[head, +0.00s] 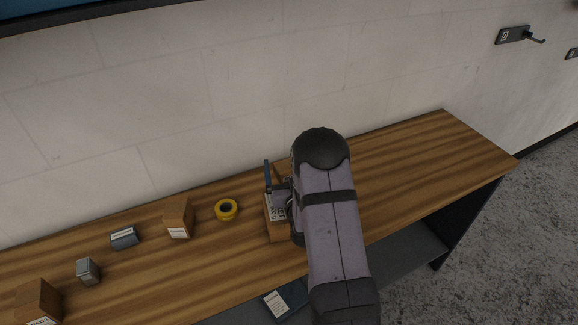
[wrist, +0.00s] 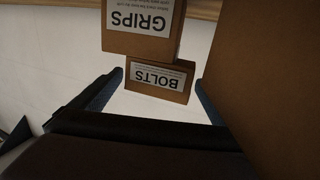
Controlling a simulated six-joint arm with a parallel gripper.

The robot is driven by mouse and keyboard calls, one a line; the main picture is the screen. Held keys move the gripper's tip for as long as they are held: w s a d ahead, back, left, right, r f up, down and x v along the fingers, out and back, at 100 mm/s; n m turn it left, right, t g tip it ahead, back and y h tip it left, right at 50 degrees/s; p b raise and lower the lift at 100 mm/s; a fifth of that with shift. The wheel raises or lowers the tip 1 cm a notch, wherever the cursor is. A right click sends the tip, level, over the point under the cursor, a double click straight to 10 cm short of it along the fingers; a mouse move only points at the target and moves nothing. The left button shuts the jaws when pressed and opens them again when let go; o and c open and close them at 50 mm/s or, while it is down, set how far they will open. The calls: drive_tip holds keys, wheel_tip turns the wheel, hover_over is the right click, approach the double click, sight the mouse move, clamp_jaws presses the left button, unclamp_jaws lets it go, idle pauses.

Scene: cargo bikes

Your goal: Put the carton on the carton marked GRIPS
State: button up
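The wrist view is upside down. In it a brown carton marked BOLTS (wrist: 158,92) sits against the top of the brown carton marked GRIPS (wrist: 140,45), slightly offset, and seems to rest on it. My gripper (wrist: 155,78) has its two blue fingers spread, one on each side of the BOLTS carton, with gaps between. In the head view my gripper (head: 275,188) is over the bench beside my arm. A labelled brown stack (head: 277,230) shows below it, partly hidden by my arm.
A large brown surface (wrist: 270,90) is close on the right in the wrist view. On the wooden bench (head: 420,160), left of the stack, are yellow tape (head: 227,210), a brown carton (head: 178,216), grey boxes (head: 124,237) (head: 87,271) and another carton (head: 38,301). The bench's right end is clear.

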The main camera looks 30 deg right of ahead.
drive_tip(key=shift+r, duration=0.1)
drive_tip(key=shift+r+p, duration=0.15)
drive_tip(key=shift+p, duration=0.15)
drive_tip(key=shift+s+f+b, duration=0.2)
drive_tip(key=shift+s+b, duration=0.1)
drive_tip(key=p+v, duration=0.1)
drive_tip(key=v, duration=1)
drive_tip(key=shift+s, duration=0.2)
drive_tip(key=shift+a+r, duration=0.1)
